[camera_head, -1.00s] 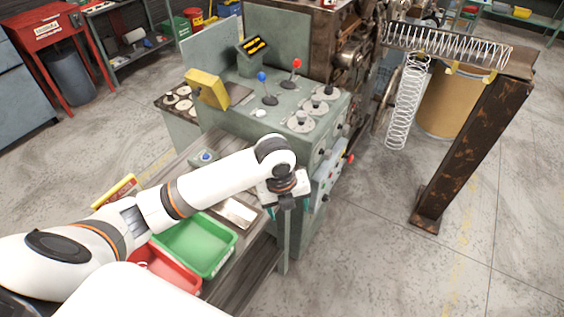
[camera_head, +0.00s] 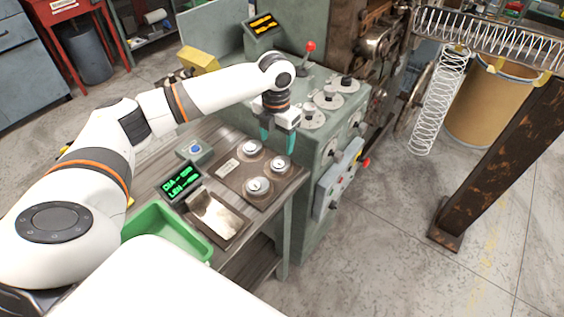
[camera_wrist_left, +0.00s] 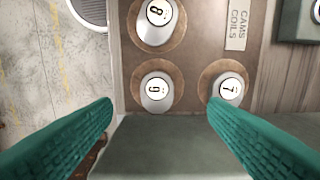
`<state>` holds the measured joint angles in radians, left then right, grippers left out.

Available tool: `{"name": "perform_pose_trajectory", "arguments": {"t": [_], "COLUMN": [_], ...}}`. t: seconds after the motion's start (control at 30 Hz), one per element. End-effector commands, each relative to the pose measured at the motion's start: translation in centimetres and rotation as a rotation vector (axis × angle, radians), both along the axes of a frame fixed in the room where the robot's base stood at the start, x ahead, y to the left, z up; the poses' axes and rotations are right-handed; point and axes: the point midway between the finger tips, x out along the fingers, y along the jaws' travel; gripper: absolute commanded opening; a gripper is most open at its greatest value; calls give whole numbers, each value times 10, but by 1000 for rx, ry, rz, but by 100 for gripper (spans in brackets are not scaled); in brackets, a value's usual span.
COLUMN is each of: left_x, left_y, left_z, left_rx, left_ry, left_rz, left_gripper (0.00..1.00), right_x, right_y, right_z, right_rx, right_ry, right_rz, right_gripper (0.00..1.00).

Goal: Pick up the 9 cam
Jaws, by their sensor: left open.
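The 9 cam (camera_wrist_left: 155,88) is a round silver piece with a white numbered face, on a brown board (camera_wrist_left: 196,58). In the head view it is the rightmost cam (camera_head: 278,165). The 8 cam (camera_wrist_left: 157,20) and 7 cam (camera_wrist_left: 230,87) sit on the same board. My left gripper (camera_head: 278,144) is open and points down above the 9 cam. In the wrist view its teal fingertips (camera_wrist_left: 160,108) are spread wide, with the 9 cam showing between and just beyond them. Nothing is held. My right gripper is out of view.
The board lies on a wooden bench beside the green machine (camera_head: 330,130), whose side stands close to my gripper. A green bin (camera_head: 160,232), a tray (camera_head: 216,217), a green-lit display (camera_head: 180,183) and a blue button box (camera_head: 195,151) are on the bench.

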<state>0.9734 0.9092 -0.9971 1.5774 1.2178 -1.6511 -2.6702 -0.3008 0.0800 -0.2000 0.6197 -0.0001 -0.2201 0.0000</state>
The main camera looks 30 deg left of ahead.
Motion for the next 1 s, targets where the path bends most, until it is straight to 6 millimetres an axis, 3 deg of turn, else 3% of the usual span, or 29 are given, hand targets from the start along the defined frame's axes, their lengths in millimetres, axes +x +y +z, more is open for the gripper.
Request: {"name": "perform_pose_trajectory", "arguments": {"t": [0.13, 0.37, 0.63, 0.93, 1.0], "left_x": [0, 0, 0, 0, 0], "left_y": [-1, -2, -5, -5, -5], "left_z": [-22, -38, -77, -85, -85], "left_rx": [-1, 0, -1, 0, 0], "left_ry": [2, 1, 0, -2, -2], "left_rz": [0, 1, 0, 0, 0], "left_gripper": [68, 68, 68, 68, 60], "right_x": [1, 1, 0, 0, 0], "right_y": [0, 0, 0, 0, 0], "right_z": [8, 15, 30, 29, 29], "right_rx": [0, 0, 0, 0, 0], "right_ry": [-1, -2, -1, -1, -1], "right_rz": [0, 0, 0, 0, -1], "right_gripper": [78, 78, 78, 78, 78]}}
